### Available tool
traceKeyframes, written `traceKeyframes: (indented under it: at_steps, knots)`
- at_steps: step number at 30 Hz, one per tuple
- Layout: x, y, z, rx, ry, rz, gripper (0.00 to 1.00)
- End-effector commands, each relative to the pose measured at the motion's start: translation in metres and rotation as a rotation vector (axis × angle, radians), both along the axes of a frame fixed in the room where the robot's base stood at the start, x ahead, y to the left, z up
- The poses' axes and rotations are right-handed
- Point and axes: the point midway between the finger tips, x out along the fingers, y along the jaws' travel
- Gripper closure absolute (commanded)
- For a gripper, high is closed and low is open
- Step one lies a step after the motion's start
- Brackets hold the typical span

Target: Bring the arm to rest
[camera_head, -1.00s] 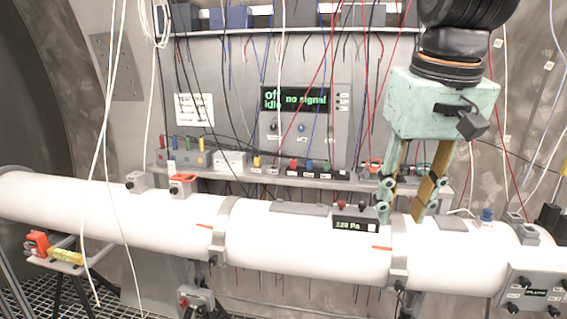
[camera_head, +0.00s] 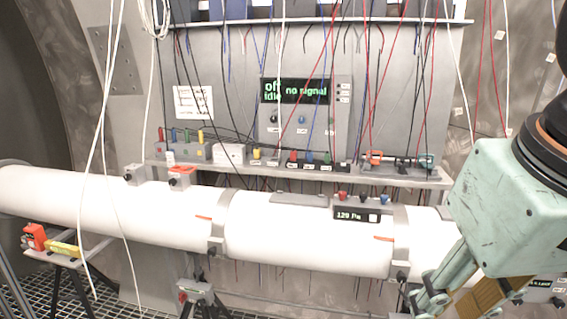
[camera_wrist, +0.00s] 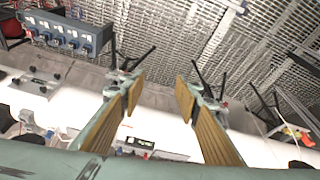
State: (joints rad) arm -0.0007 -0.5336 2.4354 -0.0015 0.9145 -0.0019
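My gripper (camera_head: 450,302) is at the lower right of the head view, in front of the white pipe (camera_head: 300,236) and covering its right part. Its body is pale green, with ribbed tan finger pads. In the wrist view my gripper (camera_wrist: 157,85) has its two fingers well apart, with nothing between them. The white pipe (camera_wrist: 75,105) runs behind the fingers there, and the mesh floor (camera_wrist: 170,30) shows beyond.
A panel display (camera_head: 296,91) reads "off idle no signal". A shelf (camera_head: 400,178) with small coloured devices runs behind the pipe. A pressure readout (camera_head: 350,215) sits on the pipe. White cables (camera_head: 98,150) hang at left. A small stand (camera_head: 62,252) holds orange and yellow tools.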

Motion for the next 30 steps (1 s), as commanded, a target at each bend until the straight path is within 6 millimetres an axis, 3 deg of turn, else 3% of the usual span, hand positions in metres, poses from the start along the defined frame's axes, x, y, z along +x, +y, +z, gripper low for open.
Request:
traceKeyframes:
  at_steps: [9,30]
  knots:
    - [-0.030,0.000,-0.024,0.001,-0.016,-0.003,0.70]
    - [-0.033,0.000,-0.025,0.001,-0.017,-0.003,0.70]
